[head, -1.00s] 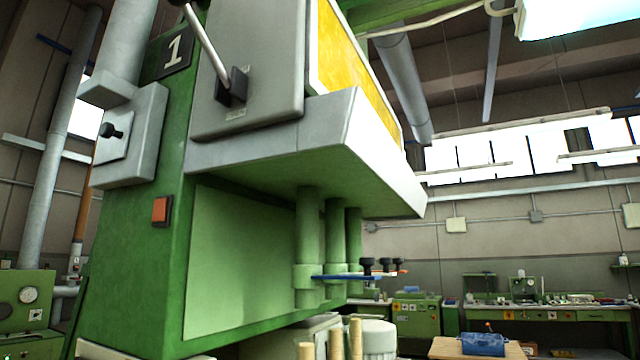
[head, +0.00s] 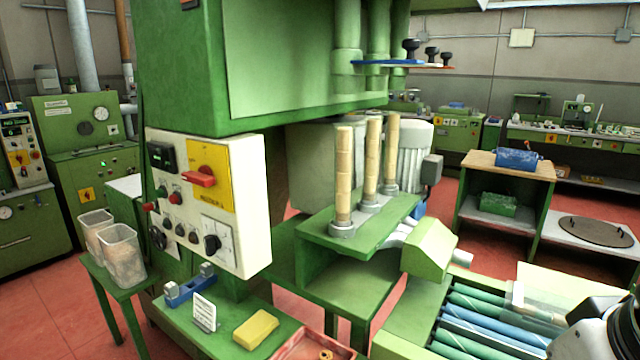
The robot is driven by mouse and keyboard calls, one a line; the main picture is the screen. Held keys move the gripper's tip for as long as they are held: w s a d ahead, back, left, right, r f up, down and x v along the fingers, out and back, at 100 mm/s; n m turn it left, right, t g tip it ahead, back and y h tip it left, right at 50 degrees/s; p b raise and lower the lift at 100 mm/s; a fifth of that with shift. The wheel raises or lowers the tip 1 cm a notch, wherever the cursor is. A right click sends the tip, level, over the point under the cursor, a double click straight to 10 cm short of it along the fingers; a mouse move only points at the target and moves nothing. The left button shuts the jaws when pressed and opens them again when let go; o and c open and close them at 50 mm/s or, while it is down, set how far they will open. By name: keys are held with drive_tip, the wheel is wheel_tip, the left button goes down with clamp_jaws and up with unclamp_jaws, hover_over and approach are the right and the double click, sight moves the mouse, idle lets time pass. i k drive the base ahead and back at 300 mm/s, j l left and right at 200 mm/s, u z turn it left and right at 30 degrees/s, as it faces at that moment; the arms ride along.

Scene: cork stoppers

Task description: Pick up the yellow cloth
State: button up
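The yellow cloth (head: 256,329) lies flat as a small folded block on the green ledge at the front of the large green machine, low in the head view. It sits between a small white card on a stand (head: 204,312) and a red tray (head: 312,345). Nothing covers it. A white and black part of my arm shows at the bottom right corner, well to the right of the cloth. My gripper is not in the picture.
A control panel (head: 245,254) with knobs overhangs behind the cloth. A blue-and-grey fixture (head: 190,286) stands behind the card. Clear containers (head: 122,254) stand on a green side table at left. A roller conveyor (head: 480,322) lies at right. Red floor shows between.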

sight(251, 333)
drive_tip(key=i+l+u, duration=0.1)
drive_tip(key=u, duration=0.35)
drive_tip(key=i+l+u, duration=0.15)
drive_tip(key=u, duration=0.35)
drive_tip(key=l+u, duration=0.2)
drive_tip(key=u, duration=0.25)
drive_tip(key=i+l+u, duration=0.1)
drive_tip(key=l+u, duration=1)
drive_tip(key=l, duration=0.2)
